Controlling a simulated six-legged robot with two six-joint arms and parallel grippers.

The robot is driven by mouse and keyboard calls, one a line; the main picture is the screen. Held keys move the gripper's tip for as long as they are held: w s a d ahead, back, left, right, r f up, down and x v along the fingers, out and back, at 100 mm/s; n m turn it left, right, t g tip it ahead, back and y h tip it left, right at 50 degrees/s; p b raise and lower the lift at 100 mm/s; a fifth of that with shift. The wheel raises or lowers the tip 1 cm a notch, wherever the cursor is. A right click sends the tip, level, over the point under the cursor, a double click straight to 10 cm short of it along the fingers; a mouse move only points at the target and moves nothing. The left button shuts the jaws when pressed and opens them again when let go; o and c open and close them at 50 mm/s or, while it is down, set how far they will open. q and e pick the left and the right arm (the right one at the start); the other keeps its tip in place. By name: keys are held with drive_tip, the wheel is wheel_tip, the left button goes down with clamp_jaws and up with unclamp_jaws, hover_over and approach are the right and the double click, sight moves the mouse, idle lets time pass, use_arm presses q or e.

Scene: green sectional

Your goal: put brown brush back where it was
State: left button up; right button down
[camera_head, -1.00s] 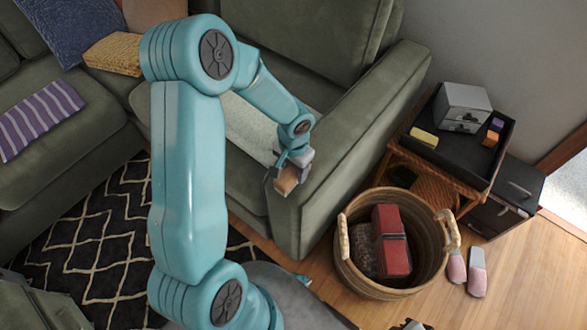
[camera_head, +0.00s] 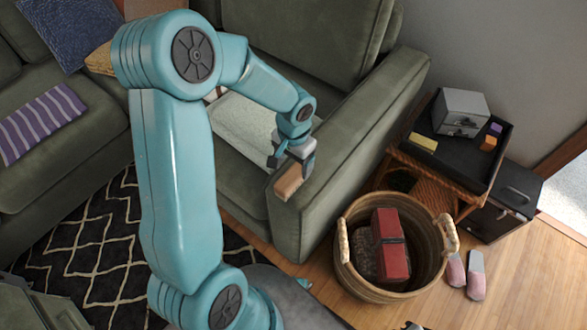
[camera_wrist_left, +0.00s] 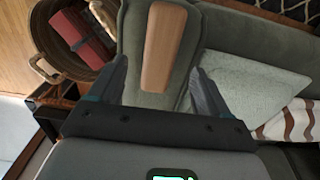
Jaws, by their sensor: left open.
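The brown brush (camera_head: 289,181) lies on the front end of the green sofa's armrest (camera_head: 352,130). In the left wrist view the brush (camera_wrist_left: 163,45) shows as a long, smooth brown block lying lengthwise on the armrest (camera_wrist_left: 140,75). My left gripper (camera_head: 283,163) is just behind and above the brush in the head view. In the wrist view its fingers (camera_wrist_left: 158,70) are spread apart, one on each side of the brush's near end, with gaps to it. Any bristles are hidden. My right gripper cannot be made out.
A woven basket (camera_head: 345,270) holding a red box (camera_head: 390,245) stands right of the armrest. A side table with a black tray (camera_head: 465,155) and small grey drawers (camera_head: 461,113) is behind it. Pink slippers (camera_head: 475,275) lie on the floor. A light cushion (camera_wrist_left: 250,88) is beside the armrest.

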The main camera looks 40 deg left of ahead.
sight(294, 174)
use_arm(q)
wheel_tip(294, 174, up, 6)
drive_tip(key=s+d+f+h, duration=0.3)
drive_tip(key=d+f, duration=1.1)
drive_tip(key=s+d+f+h, duration=0.1)
drive_tip(key=s+d+f, duration=0.6)
drive_tip(key=shift+s+d+f+n, duration=0.15)
drive_tip(key=shift+s+d+n, duration=0.1)
drive_tip(key=shift+s+n, duration=0.15)
wheel_tip(294, 174, up, 6)
drive_tip(key=p, duration=0.6)
drive_tip(key=shift+w+f, duration=0.15)
